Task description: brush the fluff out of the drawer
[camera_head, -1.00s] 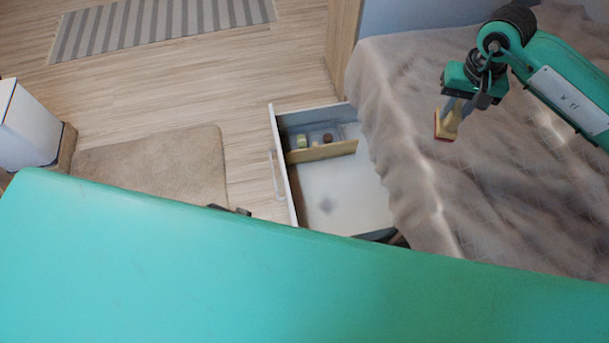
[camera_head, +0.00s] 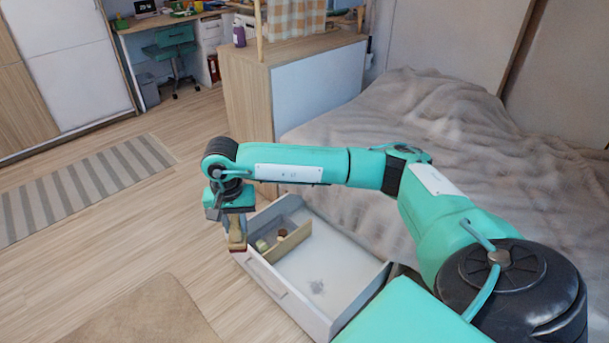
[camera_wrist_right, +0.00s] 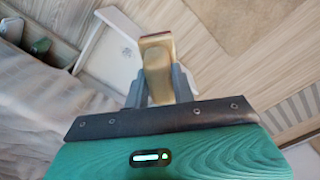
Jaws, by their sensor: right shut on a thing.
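The open drawer (camera_head: 345,262) stands out from under the bed, with a wooden divider (camera_head: 288,243) across it. A grey patch of fluff (camera_head: 316,286) lies on the drawer floor, on the larger side of the divider. My right gripper (camera_head: 236,222) is shut on a wooden-handled brush (camera_head: 238,240), held above the drawer's front left corner, apart from the fluff. The right wrist view also shows the brush (camera_wrist_right: 157,65) between the fingers and part of the drawer (camera_wrist_right: 110,55). My left gripper is not in view.
Small items, among them a greenish block (camera_head: 262,245) and a brown round thing (camera_head: 282,234), sit in the drawer's smaller compartment. The bed (camera_head: 440,130) borders the drawer. A wooden cabinet (camera_head: 245,95) stands behind.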

